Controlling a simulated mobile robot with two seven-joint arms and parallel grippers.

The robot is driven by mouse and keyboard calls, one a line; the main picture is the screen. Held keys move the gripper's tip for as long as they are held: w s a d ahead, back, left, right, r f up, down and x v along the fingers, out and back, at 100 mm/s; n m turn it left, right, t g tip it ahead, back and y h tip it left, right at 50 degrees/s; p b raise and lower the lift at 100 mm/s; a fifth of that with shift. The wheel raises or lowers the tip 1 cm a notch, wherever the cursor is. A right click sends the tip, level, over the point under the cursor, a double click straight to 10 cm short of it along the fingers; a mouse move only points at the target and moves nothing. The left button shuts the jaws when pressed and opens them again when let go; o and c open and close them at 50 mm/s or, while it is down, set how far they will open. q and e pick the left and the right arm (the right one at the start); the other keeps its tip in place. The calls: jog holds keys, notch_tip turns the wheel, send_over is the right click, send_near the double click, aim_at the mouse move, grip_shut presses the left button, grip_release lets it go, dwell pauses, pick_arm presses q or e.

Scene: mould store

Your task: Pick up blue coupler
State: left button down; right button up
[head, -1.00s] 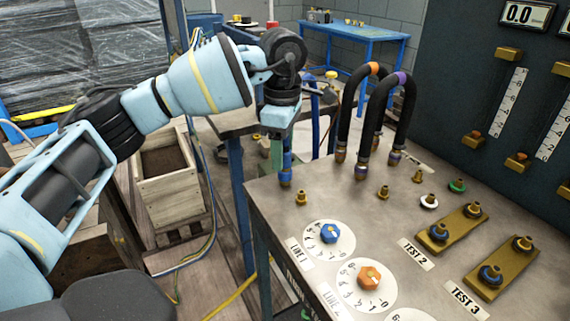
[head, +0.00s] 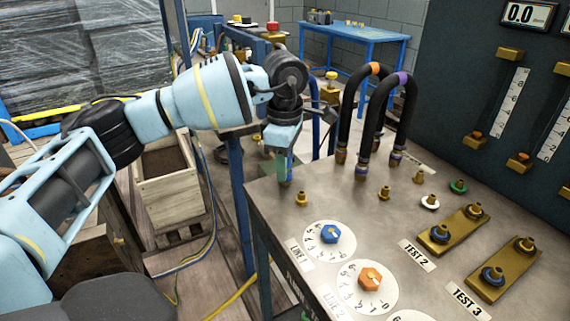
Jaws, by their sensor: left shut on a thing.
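My left gripper (head: 284,168) points down at the back left corner of the grey bench top. It is shut on the blue coupler (head: 287,182), an upright blue piece with its lower end close to the bench surface. The fingers and wrist hide most of the coupler, and I cannot tell whether it touches the bench. My right gripper is not in the head view.
Two black hose loops, one with an orange band (head: 375,69) and one with a purple band (head: 402,79), stand just right of the gripper. A brass fitting (head: 302,199) stands in front. Dials (head: 330,236) and brass blocks (head: 452,231) occupy the bench (head: 350,203).

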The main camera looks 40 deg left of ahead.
pick_arm(q)
jog(key=shift+r, duration=1.55)
jog(key=shift+s+r, duration=0.2)
jog(key=shift+r, duration=0.1)
jog(key=s+d+r, duration=0.1)
jog(key=s+d, duration=0.1)
jog(key=s, duration=1.3)
jog(key=shift+s+d+r, duration=0.15)
jog(key=shift+s+d, duration=0.05)
jog(key=shift+s, duration=0.05)
